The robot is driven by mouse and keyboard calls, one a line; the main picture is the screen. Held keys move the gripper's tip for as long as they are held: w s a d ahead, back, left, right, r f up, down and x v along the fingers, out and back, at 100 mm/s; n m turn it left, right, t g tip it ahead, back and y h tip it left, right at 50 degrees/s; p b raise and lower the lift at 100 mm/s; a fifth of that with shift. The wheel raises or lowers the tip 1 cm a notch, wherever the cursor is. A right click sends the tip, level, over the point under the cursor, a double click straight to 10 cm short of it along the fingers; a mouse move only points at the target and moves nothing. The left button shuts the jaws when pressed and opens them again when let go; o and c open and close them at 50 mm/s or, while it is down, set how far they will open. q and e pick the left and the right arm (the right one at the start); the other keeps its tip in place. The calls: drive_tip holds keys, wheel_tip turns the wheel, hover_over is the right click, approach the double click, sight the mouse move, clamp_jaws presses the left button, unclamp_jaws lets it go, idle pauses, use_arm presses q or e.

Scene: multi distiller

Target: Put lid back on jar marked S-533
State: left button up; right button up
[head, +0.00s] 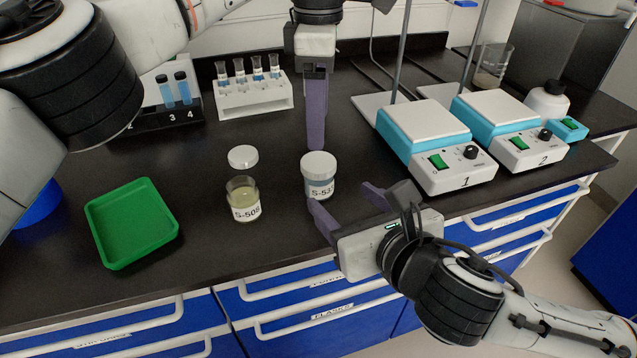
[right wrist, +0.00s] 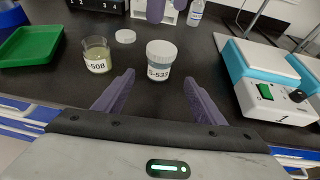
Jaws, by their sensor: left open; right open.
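The jar marked S-533 (head: 317,188) stands upright on the black bench, its label partly turned away. A white lid (head: 318,163) sits on its top; I cannot tell whether it is screwed tight. Both show in the right wrist view, the jar (right wrist: 159,70) and the lid (right wrist: 161,47). My right gripper (head: 340,199) is open in front of the jar, its fingers pointing at it. In the right wrist view its fingertips (right wrist: 158,76) lie to either side of the jar, apart from it. My left gripper (head: 316,146) is open, behind and above the jar, its fingers seen edge-on.
An open jar marked S-508 (head: 243,203) stands to the left, with a loose white lid (head: 243,156) behind it. A green tray (head: 130,223) lies farther left. Tube racks (head: 254,98) stand at the back. Two hotplates (head: 435,150) with stand rods are at the right.

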sight(324, 184)
drive_tip(key=shift+s+r, duration=0.2)
drive_tip(key=shift+s, duration=0.05)
drive_tip(key=x, duration=1)
drive_tip(key=shift+w, duration=0.25)
clamp_jaws()
